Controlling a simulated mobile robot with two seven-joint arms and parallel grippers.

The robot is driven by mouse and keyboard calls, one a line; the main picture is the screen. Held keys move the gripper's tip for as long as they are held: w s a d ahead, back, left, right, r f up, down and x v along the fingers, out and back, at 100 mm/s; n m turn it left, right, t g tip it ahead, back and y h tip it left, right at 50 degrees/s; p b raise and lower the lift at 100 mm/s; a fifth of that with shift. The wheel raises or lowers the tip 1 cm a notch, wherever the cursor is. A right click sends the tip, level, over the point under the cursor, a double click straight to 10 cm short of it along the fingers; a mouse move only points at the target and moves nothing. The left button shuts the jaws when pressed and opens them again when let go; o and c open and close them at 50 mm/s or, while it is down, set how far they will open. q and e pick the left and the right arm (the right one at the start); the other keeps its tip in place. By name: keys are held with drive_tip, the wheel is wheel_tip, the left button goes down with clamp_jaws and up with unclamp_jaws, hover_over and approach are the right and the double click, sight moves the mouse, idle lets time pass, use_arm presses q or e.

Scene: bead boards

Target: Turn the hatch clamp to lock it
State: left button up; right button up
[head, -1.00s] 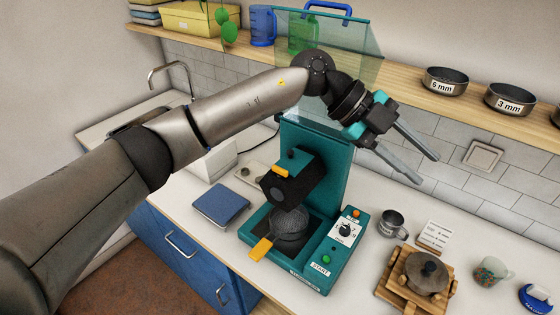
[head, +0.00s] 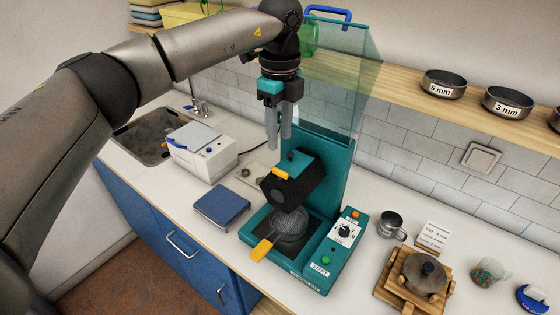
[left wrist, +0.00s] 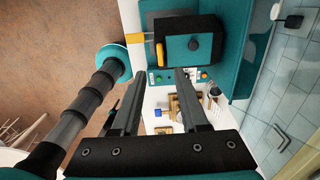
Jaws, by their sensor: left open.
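The teal machine (head: 330,165) stands on the counter with a black block (head: 285,186) on its front. I cannot tell which part is the hatch clamp. A yellow lever (head: 261,250) sticks out below, beside a grey rounded part (head: 289,226). My left gripper (head: 279,143) is open and empty, pointing down just above and behind the block, apart from it. My right gripper is not in view.
A clear teal shield (head: 345,75) stands raised behind my gripper. A control panel (head: 340,245) is at the machine's right. A blue scale (head: 221,205) and a white box (head: 201,152) lie left. A metal cup (head: 391,224) and wooden stand (head: 400,290) are right.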

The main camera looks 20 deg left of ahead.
sight(280, 170)
use_arm(q)
wheel_tip(280, 170, down, 9)
drive_tip(key=shift+r+p, duration=0.1)
drive_tip(key=shift+p, duration=0.65)
clamp_jaws()
